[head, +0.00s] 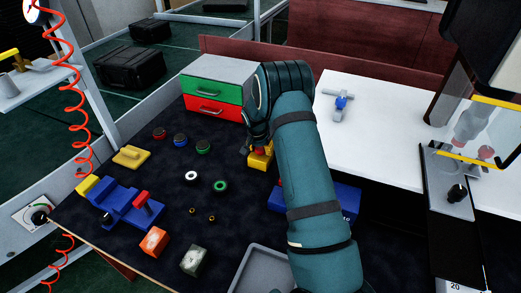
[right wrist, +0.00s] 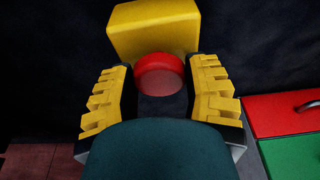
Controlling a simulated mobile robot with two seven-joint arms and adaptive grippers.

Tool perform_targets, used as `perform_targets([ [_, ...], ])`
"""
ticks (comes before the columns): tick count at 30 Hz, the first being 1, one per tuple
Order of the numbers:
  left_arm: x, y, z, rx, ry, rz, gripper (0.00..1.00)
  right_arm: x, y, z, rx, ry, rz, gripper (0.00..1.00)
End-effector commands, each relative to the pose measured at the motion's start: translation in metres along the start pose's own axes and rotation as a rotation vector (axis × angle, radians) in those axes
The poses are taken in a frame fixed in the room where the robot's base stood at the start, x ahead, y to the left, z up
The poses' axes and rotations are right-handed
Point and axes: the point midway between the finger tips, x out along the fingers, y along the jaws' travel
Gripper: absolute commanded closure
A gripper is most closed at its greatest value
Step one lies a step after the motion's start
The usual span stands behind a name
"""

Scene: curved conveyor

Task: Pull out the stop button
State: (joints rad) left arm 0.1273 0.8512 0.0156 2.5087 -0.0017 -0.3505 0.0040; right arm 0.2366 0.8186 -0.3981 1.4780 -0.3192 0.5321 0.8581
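The stop button is a round red button (right wrist: 160,74) in front of a yellow box (right wrist: 152,30) in the right wrist view. My right gripper (right wrist: 160,98) is open, with one yellow-padded finger on each side of the button. A dark gap shows between the button and each finger, so nothing is gripped. In the head view, my right arm reaches down over the table to the yellow box (head: 262,160), beside the drawers. My left gripper is not in view.
A drawer unit with green and red fronts (head: 211,108) stands close to my right gripper. A blue box (head: 338,201) is partly behind my right arm. Several knobs, rings and blocks lie to the left. A grey tray (head: 246,268) is in front.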

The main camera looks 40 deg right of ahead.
Motion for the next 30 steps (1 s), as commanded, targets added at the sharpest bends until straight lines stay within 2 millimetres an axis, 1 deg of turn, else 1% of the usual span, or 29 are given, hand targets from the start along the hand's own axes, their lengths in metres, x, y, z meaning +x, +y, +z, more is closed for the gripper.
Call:
perform_targets([
  [1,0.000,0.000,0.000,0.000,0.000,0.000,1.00,-0.002,-0.001,-0.001,0.000,0.002,-0.002,0.31],
  [2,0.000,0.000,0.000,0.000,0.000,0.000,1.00,-0.002,-0.001,-0.001,0.000,0.002,-0.002,0.21],
  [3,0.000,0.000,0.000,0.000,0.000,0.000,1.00,-0.002,-0.001,-0.001,0.000,0.002,-0.002,0.07],
  [4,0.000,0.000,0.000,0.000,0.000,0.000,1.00,-0.002,-0.001,-0.001,0.000,0.002,-0.002,0.00],
  [10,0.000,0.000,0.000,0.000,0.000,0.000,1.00,-0.001,-0.001,-0.001,0.000,0.002,-0.002,0.00],
  [14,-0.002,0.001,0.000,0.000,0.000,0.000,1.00,-0.004,-0.001,-0.002,0.000,0.002,-0.002,0.00],
  [30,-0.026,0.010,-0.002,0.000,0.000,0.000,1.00,-0.051,-0.001,-0.013,0.000,0.002,-0.003,0.00],
])
